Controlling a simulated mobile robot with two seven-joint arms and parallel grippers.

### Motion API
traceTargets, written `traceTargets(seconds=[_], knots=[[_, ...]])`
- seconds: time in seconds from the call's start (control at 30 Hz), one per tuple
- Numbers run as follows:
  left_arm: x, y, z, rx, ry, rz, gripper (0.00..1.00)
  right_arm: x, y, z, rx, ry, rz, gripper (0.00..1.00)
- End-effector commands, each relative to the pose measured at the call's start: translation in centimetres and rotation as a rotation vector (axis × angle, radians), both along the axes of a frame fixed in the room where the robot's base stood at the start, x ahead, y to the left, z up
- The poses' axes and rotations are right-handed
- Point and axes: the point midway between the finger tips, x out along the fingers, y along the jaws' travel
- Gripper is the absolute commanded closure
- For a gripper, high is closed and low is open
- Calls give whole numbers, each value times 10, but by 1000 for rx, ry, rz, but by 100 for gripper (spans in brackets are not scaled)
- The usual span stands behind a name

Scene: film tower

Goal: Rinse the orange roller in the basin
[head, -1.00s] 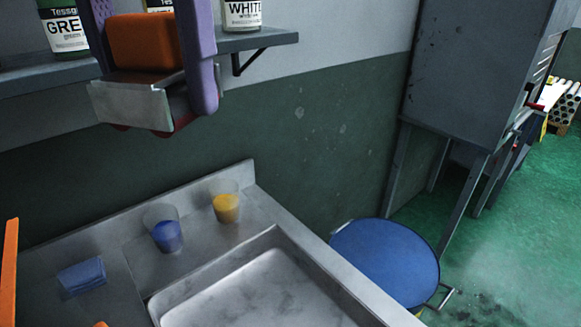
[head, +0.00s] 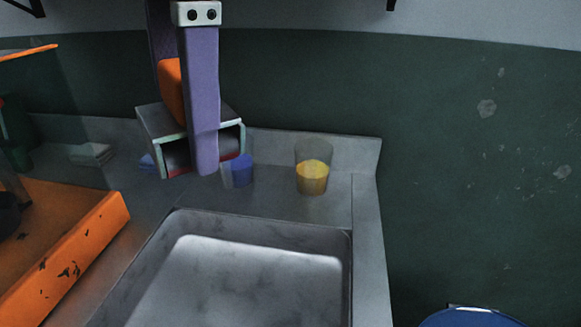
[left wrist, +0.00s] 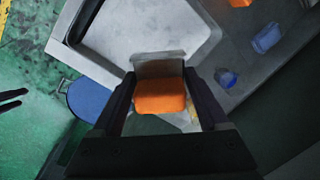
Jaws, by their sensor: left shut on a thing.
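My left gripper (head: 186,118) has purple fingers and points down, shut on the orange roller (head: 170,88). The roller shows an orange block above an open metal frame with red inside its lower edge. The near finger covers part of it. The left wrist view shows the roller (left wrist: 160,97) between both fingers. The grey metal basin (head: 275,228) lies below and in front, with a pale, blotchy bottom. The roller is in the air above the counter behind the basin's back left corner, apart from the basin.
An orange, chipped tray (head: 75,262) is at left. A blue stool (head: 470,319) stands at right.

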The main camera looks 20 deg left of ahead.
Motion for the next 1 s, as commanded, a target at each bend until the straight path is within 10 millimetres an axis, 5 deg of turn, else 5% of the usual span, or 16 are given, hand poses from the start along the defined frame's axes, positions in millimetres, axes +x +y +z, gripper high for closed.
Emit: traceTargets(seconds=[0.03, 0.3, 0.5, 1.0], knots=[[-2, 1, -48, 18, -6, -66, 67, 0, 0, -45, 1, 1, 2, 50], [-11, 5, -153, 99, -52, -402, 67, -1, 2, -134, 7, 3, 1, 50], [-15, 6, -182, 124, -76, -522, 67, -1, 3, -158, 8, 2, 0, 50], [-15, 6, -211, 127, -80, -541, 67, 0, 2, -176, 8, 0, -2, 50]])
